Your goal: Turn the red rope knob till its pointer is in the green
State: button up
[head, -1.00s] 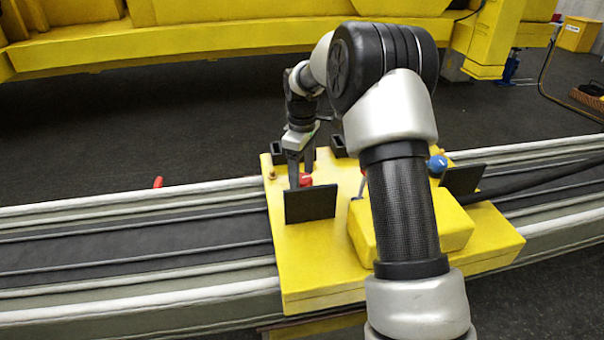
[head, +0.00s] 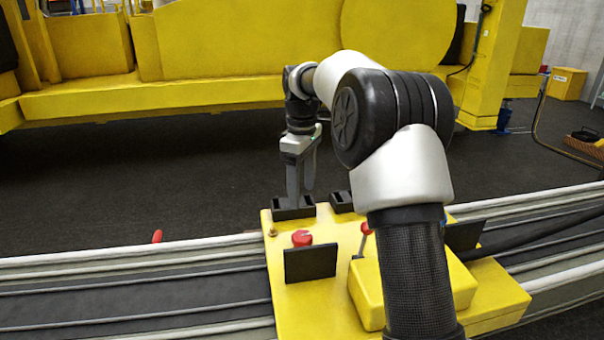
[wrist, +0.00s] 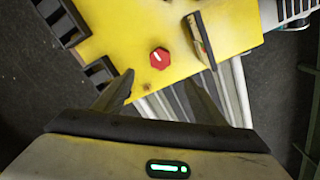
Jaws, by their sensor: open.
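The red rope knob (head: 301,238) sits on the yellow console (head: 292,297), behind a small dark upright plate (head: 310,264). In the wrist view the red knob (wrist: 160,58) is six-sided with a short white pointer mark on top. I cannot make out a green zone in either view; the plate's far face is seen only at a steep slant. My gripper (head: 301,196) points down above the console's far edge, beyond and above the knob. In the wrist view its open fingers (wrist: 160,78) have nothing between them, and the knob lies clear past the tips.
Black open-topped holders (head: 293,209) line the console's far edge. A red-topped lever (head: 366,229) and a raised yellow box (head: 365,292) stand to the right of the knob. A second dark plate (head: 464,236) stands farther right. A yellow machine (head: 230,45) fills the background.

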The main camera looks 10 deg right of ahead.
jog(key=shift+r, duration=1.6)
jog(key=s+r+m+t+p, duration=0.25)
jog(key=s+r, duration=0.35)
jog(key=s, duration=0.3)
jog(key=s+r+m+t+p, duration=0.1)
jog(key=s+r+m, duration=0.2)
jog(key=s+r, duration=0.4)
jog(key=s+f+m+t, duration=0.1)
jog(key=s+f+m, duration=0.1)
jog(key=s, duration=0.6)
jog(key=s+f+m+t+p, duration=0.1)
jog(key=s+f+m, duration=0.2)
jog(key=s, duration=0.6)
jog(key=shift+s+f+p, duration=0.3)
jog(key=shift+f, duration=0.05)
jog(key=shift+m, duration=0.25)
